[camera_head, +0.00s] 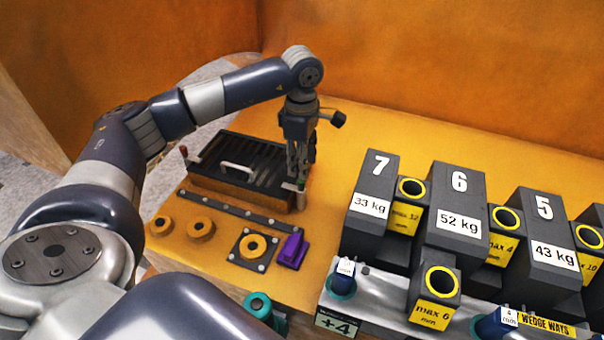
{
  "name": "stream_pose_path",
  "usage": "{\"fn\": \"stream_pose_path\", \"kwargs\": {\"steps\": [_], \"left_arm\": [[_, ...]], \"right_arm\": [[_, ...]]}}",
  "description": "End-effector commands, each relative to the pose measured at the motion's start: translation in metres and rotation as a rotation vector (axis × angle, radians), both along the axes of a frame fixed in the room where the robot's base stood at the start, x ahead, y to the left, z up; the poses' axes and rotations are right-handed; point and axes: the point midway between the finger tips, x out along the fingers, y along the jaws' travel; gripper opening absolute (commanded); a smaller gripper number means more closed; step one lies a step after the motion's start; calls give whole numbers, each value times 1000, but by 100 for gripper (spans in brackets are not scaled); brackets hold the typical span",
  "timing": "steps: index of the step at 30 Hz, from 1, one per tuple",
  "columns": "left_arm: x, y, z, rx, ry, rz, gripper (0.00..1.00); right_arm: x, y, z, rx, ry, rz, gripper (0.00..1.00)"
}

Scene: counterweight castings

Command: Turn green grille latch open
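The black slatted grille (258,165) lies on an orange base on the table, with a pale handle (238,168) across its top. A latch with a green end (301,184) stands at its right front corner. A latch with a red end (184,151) is at its left side. My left gripper (299,174) points down at the right end of the grille, its fingertips right at the green latch. The fingers partly overlap the latch, so I cannot tell whether they touch or grip it. My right gripper is not in view.
A dark strip, round orange pieces (201,228), a square plate with an orange ring (252,246) and a purple block (291,250) lie in front of the grille. Numbered dark castings (456,212) with weight labels fill the right side. An orange wall stands behind.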

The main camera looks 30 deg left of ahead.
Motion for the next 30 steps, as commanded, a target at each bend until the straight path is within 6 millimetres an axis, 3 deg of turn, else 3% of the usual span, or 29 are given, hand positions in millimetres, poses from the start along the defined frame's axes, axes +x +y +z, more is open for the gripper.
{"fn": "stream_pose_path", "kwargs": {"steps": [3, 6, 12, 17, 24, 30], "left_arm": [[-2, 1, -22, 2, 7, 0, 38], [-1, 0, -40, 1, 5, 2, 38], [0, 1, -68, 1, 2, 1, 38], [0, 0, -77, 1, 2, 0, 38], [0, 1, -78, 0, 1, 0, 38], [0, 0, -78, 0, 0, 0, 0]], "right_arm": [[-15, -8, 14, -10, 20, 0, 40], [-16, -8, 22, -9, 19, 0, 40], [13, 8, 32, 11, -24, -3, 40], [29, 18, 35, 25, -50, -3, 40], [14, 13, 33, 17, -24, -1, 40], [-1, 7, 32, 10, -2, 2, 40]]}}
